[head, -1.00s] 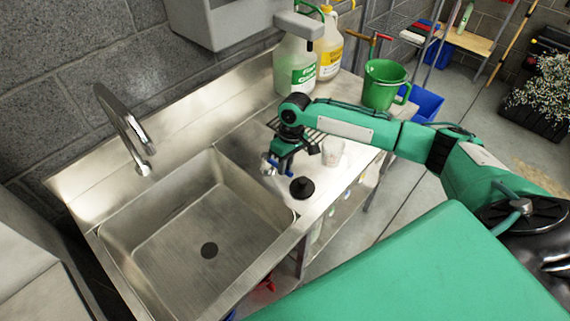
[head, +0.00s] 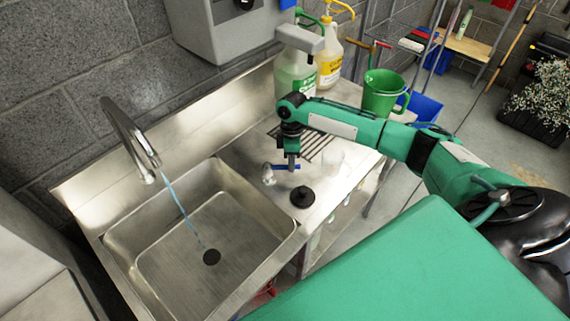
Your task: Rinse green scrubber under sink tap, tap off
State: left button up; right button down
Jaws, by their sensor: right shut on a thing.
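The steel sink basin (head: 150,245) is on the left with a curved tap (head: 125,135) over it. A thin blue stream of water (head: 180,205) runs from the tap to the dark drain (head: 211,257). My right gripper (head: 291,164) points down over the counter right of the basin and is shut on the blue handle (head: 280,167) of a small metal valve (head: 268,178). Its fingertips are small and partly hidden. I cannot make out a green scrubber. My left gripper is out of view.
A black round knobbed piece (head: 302,196) and a clear cup (head: 333,158) stand near my right gripper. Behind are a drain rack (head: 318,146), two pump jugs (head: 294,78) (head: 328,55) and a green bucket (head: 380,95). The basin floor looks clear.

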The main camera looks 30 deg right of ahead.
jog(key=shift+w+d+n+h, duration=0.2)
jog(key=shift+w+n, duration=0.35)
jog(key=shift+n, duration=0.3)
jog(key=shift+w+d+n+h, duration=0.1)
jog(key=shift+w+d+n, duration=0.1)
jog(key=shift+w+n, duration=0.5)
jog(key=shift+s, duration=0.15)
jog(key=shift+r, duration=0.1)
jog(key=c, duration=1.4)
grip_release()
jog(key=shift+b, duration=0.3)
jog(key=w+r+b, duration=0.1)
jog(key=r, duration=0.3)
jog(key=r+b, duration=0.1)
jog(key=r, duration=0.4)
jog(key=w+r+b, duration=0.1)
jog(key=r, duration=0.3)
jog(key=shift+w+d+r+b, duration=0.25)
jog(key=shift+w+d+b, duration=0.05)
jog(key=shift+d+b, duration=0.05)
